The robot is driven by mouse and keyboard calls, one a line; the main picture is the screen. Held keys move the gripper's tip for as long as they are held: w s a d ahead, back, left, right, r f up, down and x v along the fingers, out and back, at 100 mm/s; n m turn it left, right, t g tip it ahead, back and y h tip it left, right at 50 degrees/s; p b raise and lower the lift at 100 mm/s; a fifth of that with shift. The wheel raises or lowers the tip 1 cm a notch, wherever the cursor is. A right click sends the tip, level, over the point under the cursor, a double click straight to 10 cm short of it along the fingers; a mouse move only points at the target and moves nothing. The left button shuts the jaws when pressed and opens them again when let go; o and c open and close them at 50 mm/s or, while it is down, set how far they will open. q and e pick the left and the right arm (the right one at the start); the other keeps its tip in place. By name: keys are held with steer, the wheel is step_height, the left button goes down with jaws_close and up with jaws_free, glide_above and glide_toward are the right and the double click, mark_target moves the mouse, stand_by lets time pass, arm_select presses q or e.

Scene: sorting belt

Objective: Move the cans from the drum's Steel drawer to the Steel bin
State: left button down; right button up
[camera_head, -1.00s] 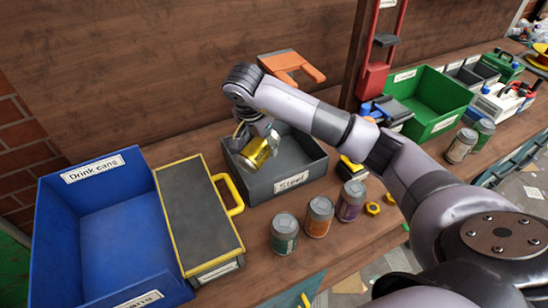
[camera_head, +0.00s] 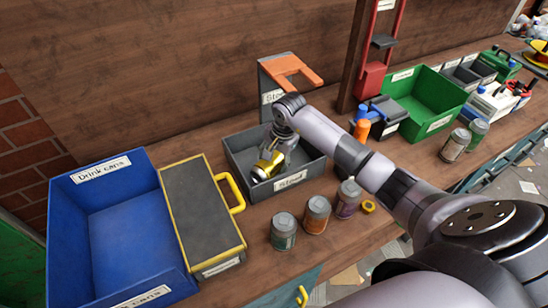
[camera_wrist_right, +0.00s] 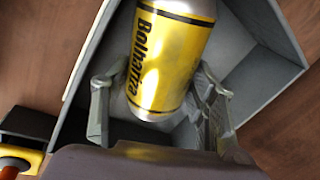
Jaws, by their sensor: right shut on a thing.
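The grey Steel bin (camera_head: 313,175) stands on the wooden bench, its label on the front wall. A yellow-and-silver can (camera_head: 268,165) is inside the bin's opening, tilted. My right gripper (camera_head: 281,148) reaches down into the bin and is shut on this can. In the right wrist view the can (camera_wrist_right: 168,60) lies between the two fingers of the gripper (camera_wrist_right: 160,85), with the bin's grey walls (camera_wrist_right: 268,75) around it. Whether the can touches the bin floor is unclear. I cannot make out the drum's Steel drawer. My left gripper is out of view.
A blue Drink cans bin (camera_head: 120,220) and a dark yellow-edged case (camera_head: 203,215) stand left of the Steel bin. Several jars, one of them orange-brown (camera_head: 316,215), stand in front. A grey panel with an orange top (camera_head: 290,70) stands behind. A green bin (camera_head: 425,100) is farther right.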

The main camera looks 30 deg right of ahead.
steer(key=shift+a+f, duration=0.2)
steer(key=shift+f, duration=0.35)
steer(key=shift+f, duration=0.1)
steer(key=shift+f+b, duration=0.6)
steer(key=shift+b, duration=0.15)
steer(key=o, duration=0.6)
steer(key=shift+r, duration=0.1)
steer(key=shift+o, duration=0.2)
